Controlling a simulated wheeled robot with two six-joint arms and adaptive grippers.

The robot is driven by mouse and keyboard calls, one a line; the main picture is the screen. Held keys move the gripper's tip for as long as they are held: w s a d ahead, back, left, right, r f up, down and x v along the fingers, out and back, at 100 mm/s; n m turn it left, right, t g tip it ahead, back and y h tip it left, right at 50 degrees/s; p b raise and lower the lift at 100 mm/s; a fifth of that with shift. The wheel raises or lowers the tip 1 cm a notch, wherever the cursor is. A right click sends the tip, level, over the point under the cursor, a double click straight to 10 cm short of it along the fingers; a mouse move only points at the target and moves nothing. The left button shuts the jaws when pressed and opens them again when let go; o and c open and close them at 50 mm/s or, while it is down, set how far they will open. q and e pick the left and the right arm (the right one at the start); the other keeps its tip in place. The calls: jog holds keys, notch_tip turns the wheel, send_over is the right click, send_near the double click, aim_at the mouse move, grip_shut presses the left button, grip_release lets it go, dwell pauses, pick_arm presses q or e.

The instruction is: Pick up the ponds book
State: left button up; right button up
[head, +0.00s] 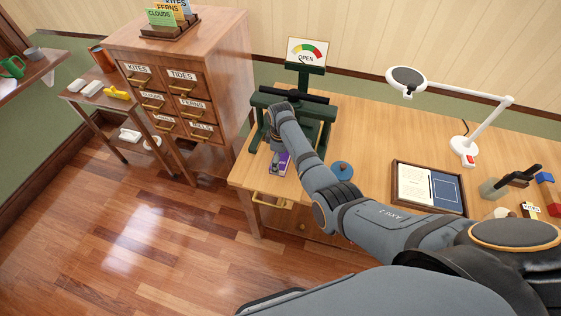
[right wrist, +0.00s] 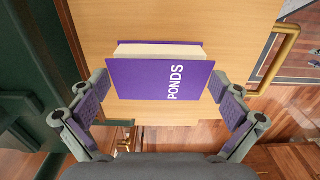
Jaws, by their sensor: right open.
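The ponds book (right wrist: 150,82) is purple with white PONDS lettering and a cream page edge showing. It is on the wooden desk near its front edge, and its purple cover also shows in the head view (head: 284,160), partly hidden by my arm. My right gripper (right wrist: 160,88) is open over the book, one finger at its left side and one at its right, with nothing gripped. I cannot tell whether either finger touches it. In the head view my right gripper (head: 277,156) is mostly hidden beneath my wrist. My left gripper is not in view.
A blue round knob (head: 342,169), a framed board (head: 430,187) and a white lamp (head: 463,144) are to the right. A labelled drawer cabinet (head: 215,52) stands left.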

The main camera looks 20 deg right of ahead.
jog(key=shift+f, duration=0.35)
jog(key=c, duration=1)
jog(key=shift+o, duration=0.2)
jog(key=shift+r, duration=0.15)
